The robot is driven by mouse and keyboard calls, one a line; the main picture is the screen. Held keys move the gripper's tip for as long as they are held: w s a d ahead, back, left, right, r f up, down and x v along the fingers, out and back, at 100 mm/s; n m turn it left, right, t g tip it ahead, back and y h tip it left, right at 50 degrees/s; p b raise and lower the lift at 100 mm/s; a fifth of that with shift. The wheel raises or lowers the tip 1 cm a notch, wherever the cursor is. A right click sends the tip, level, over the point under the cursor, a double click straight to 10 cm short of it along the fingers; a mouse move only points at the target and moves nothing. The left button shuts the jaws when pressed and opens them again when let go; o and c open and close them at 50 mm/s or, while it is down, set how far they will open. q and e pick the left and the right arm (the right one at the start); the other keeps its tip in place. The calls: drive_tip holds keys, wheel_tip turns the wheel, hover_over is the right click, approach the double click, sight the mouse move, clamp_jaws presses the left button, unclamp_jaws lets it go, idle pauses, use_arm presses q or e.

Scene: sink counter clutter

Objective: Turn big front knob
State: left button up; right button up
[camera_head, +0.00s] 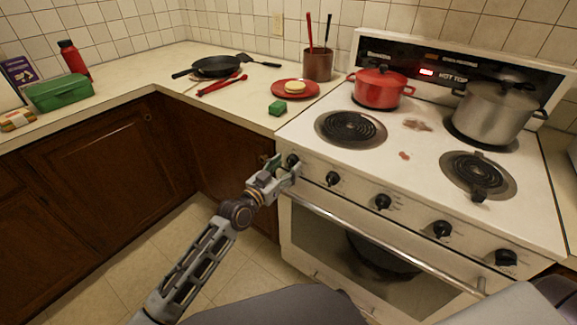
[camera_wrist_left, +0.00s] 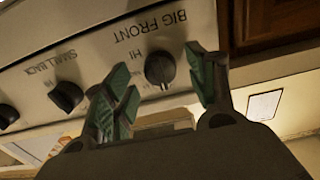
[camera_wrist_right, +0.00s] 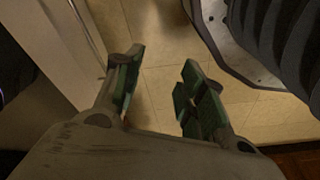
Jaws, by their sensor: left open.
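The big front knob (camera_wrist_left: 160,70) is black and round, on the white stove panel, with "BIG FRONT" and "HI" printed beside it, upside down in the left wrist view. In the head view the knob (camera_head: 292,161) is the leftmost on the stove front, partly hidden by my gripper. My left gripper (camera_head: 283,170) is open at it. In the left wrist view its green-padded fingertips (camera_wrist_left: 166,87) stand on either side of the knob with gaps; contact is not visible. My right gripper (camera_wrist_right: 158,90) is open and empty over the floor, away from the stove knobs.
The "small back" knob (camera_wrist_left: 66,96) is beside it; several more black knobs run right along the panel. The oven handle (camera_head: 390,245) runs below. A red pot (camera_head: 380,88) and a steel pot (camera_head: 492,110) stand on the stove. A green sponge (camera_head: 277,108) lies on the counter.

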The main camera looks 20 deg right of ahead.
use_arm(q)
drive_tip(key=shift+x, duration=0.8)
drive_tip(key=c, duration=1)
drive_tip(key=shift+c, duration=0.2)
drive_tip(key=shift+s+f+n, duration=0.1)
drive_tip(key=shift+f+n, duration=0.05)
drive_tip(key=shift+n, duration=0.85)
drive_tip(key=o, duration=1)
drive_tip(key=shift+o, duration=0.2)
drive_tip(key=shift+a, duration=0.1)
drive_tip(key=v, duration=1.1)
drive_tip(key=shift+s+a, duration=0.25)
drive_tip(key=shift+a, duration=0.05)
